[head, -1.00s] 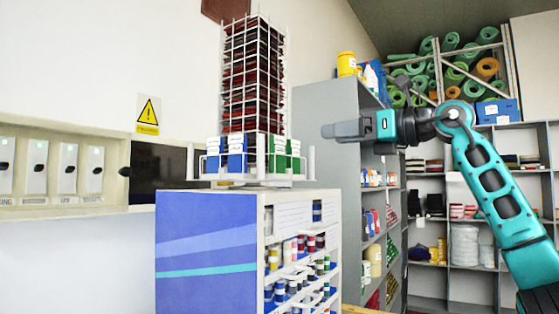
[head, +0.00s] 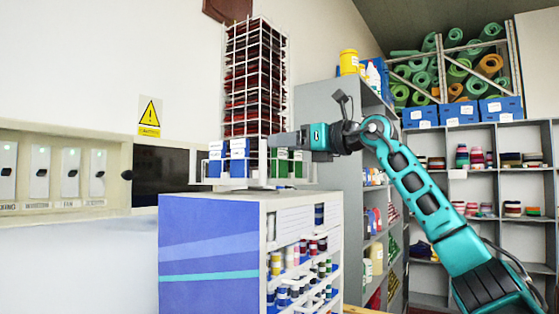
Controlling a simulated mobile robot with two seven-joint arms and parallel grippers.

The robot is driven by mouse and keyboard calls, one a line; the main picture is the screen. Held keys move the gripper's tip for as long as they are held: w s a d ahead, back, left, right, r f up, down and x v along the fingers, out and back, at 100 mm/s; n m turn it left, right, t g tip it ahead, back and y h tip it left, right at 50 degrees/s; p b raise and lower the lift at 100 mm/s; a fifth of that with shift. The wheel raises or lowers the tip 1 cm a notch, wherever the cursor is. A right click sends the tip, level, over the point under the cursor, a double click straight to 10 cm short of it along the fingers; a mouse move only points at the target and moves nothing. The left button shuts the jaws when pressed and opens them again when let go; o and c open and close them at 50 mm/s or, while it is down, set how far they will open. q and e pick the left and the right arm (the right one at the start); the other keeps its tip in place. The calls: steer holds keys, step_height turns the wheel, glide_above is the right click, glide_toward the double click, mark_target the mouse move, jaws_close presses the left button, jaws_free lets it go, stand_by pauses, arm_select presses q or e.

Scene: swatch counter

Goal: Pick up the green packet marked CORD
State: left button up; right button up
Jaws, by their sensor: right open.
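Green packets (head: 282,168) with white tops stand on the right of a white wire-edged tray on top of the counter unit. Their markings are too small to read, so I cannot tell which says CORD. My right gripper (head: 273,140) is open and points left. In the picture it lies across the top of the green packets and hides part of them. I cannot tell whether it touches any. My left gripper is out of view.
Blue packets (head: 238,163) stand on the tray's left. A tall white wire rack (head: 256,80) of dark red pieces rises behind the packets. Grey shelving (head: 330,105) stands behind my right arm. The tray (head: 203,177) sits on a blue-sided unit (head: 208,250).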

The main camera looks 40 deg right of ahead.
steer(key=shift+c, duration=0.4)
steer(key=c, duration=0.7)
steer(key=shift+r, duration=0.1)
